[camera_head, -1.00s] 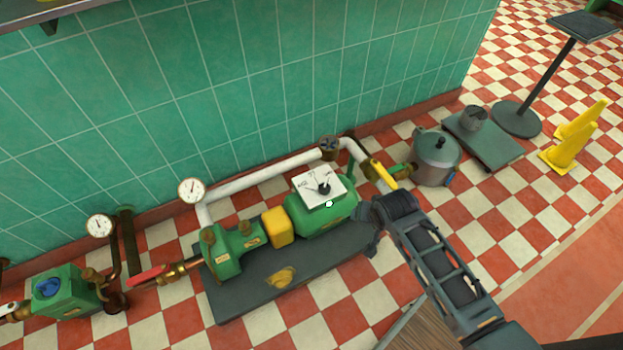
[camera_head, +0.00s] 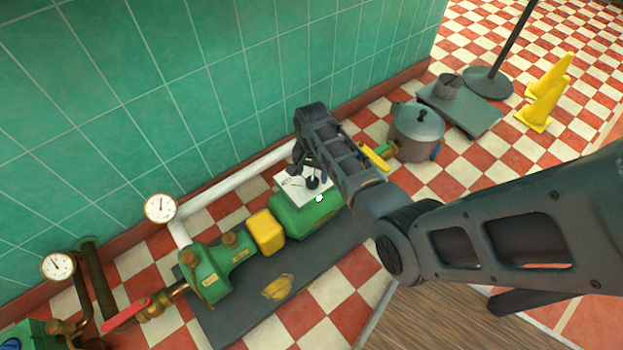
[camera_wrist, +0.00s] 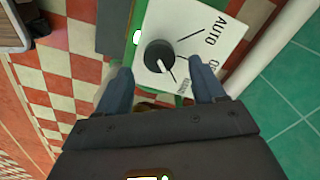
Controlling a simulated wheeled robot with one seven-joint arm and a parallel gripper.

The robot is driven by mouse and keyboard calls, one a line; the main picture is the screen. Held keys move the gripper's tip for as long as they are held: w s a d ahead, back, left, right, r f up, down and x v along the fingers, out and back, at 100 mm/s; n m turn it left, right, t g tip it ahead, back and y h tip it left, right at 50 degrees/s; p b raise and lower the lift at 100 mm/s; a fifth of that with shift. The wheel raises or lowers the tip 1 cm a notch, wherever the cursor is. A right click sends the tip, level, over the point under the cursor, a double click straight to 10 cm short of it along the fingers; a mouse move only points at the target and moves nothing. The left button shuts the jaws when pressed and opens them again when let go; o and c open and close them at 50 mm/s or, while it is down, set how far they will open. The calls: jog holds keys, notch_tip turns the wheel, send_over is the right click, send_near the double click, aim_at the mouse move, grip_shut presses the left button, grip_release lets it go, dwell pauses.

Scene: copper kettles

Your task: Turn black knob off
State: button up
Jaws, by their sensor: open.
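The black knob (camera_wrist: 159,55) sits on a white square plate (camera_wrist: 215,30) marked AUTO, with other lettering partly cut off or hidden. Its white pointer line aims down and right in the wrist view, toward a small label beside my right finger. In the head view the knob (camera_head: 313,182) is on top of the green pump motor (camera_head: 300,215). My gripper (camera_wrist: 160,88) is open, its two fingers apart on either side of the knob's near side in the wrist view. I cannot tell whether they touch the plate. In the head view my arm partly hides the plate.
A yellow block (camera_head: 266,232) and green pump (camera_head: 212,272) stand left on the dark base (camera_head: 325,255). A white pipe (camera_head: 235,184) runs behind. The tiled wall is close behind.

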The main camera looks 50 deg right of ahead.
aim_at(312, 180)
jog(key=shift+f+b, duration=0.4)
jog(key=shift+f, duration=1.1)
jog(key=shift+c, duration=0.2)
jog(key=c, duration=1)
jog(key=shift+n+p, duration=0.3)
jog(key=shift+n, duration=0.1)
jog(key=n+p, duration=0.1)
jog(key=n, duration=0.1)
jog(key=shift+r+n, duration=0.15)
jog(key=shift+n, duration=0.15)
jog(key=n+p, duration=0.2)
jog(key=n, duration=0.3)
jog(key=shift+n, duration=0.3)
